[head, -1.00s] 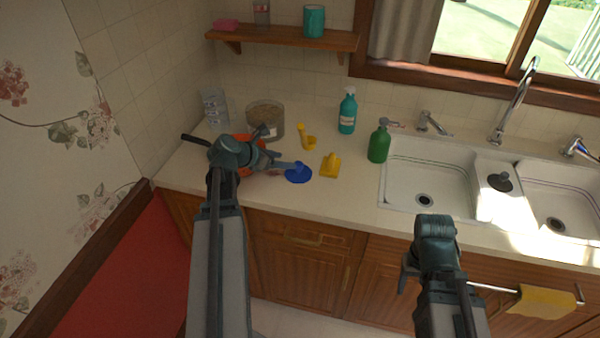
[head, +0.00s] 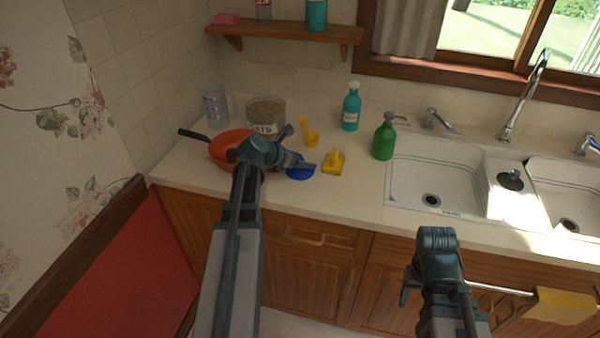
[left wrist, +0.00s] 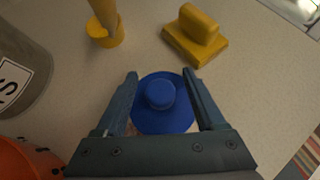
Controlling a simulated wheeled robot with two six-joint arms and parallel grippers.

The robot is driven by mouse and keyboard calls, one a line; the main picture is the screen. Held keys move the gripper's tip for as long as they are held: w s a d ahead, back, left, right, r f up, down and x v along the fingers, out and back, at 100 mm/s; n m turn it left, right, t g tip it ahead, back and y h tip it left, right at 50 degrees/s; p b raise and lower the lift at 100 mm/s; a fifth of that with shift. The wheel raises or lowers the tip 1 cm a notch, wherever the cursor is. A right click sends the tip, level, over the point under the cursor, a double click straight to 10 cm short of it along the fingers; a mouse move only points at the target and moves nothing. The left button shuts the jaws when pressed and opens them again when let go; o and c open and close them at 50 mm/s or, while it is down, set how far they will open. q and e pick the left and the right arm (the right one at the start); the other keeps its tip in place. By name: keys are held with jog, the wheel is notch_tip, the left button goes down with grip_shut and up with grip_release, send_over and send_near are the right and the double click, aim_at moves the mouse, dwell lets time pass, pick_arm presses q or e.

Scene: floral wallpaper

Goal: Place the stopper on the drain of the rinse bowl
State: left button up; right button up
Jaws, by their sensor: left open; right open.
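A blue disc with a round knob (head: 299,171), which looks like a stopper, lies flat on the counter. In the left wrist view the blue disc (left wrist: 160,97) sits between the two fingers of my left gripper (left wrist: 160,75). These fingers are open, one on each side of the knob, and not closed on it. In the head view my left gripper (head: 302,150) is over the disc. A dark knobbed disc (head: 511,180) sits on the ledge between two sink bowls. Drains show in the left bowl (head: 412,172) and right bowl (head: 562,190). My right gripper (head: 408,286) is open and empty before the cabinets.
Near my left gripper are an orange pan (head: 226,148), a labelled canister (head: 265,113), a yellow scoop (head: 310,134) and a yellow brush-like block (head: 333,162). A green pump bottle (head: 384,140) and teal bottle (head: 351,108) stand left of the sink. A yellow cloth (head: 560,306) hangs in front.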

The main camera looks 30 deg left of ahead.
pick_arm(q)
jog(key=shift+x, duration=0.9)
jog(key=shift+s, duration=0.1)
pick_arm(e)
jog(key=shift+f, duration=0.5)
pick_arm(q)
grip_shut()
jog(key=shift+r, duration=0.2)
pick_arm(e)
jog(key=shift+r, duration=0.15)
